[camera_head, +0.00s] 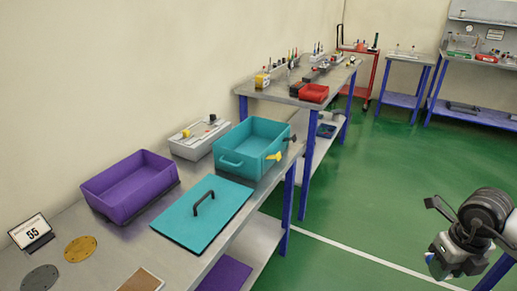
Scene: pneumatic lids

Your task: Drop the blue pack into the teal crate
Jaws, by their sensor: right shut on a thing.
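My right gripper (438,262) is at the lower right over the green floor, well away from the crate. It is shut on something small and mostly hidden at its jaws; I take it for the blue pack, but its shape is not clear. My left gripper is out of view.
An open purple crate (131,186) stands left of the teal lid. A purple lid (226,275) lies on the lower shelf. The green floor between is clear.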

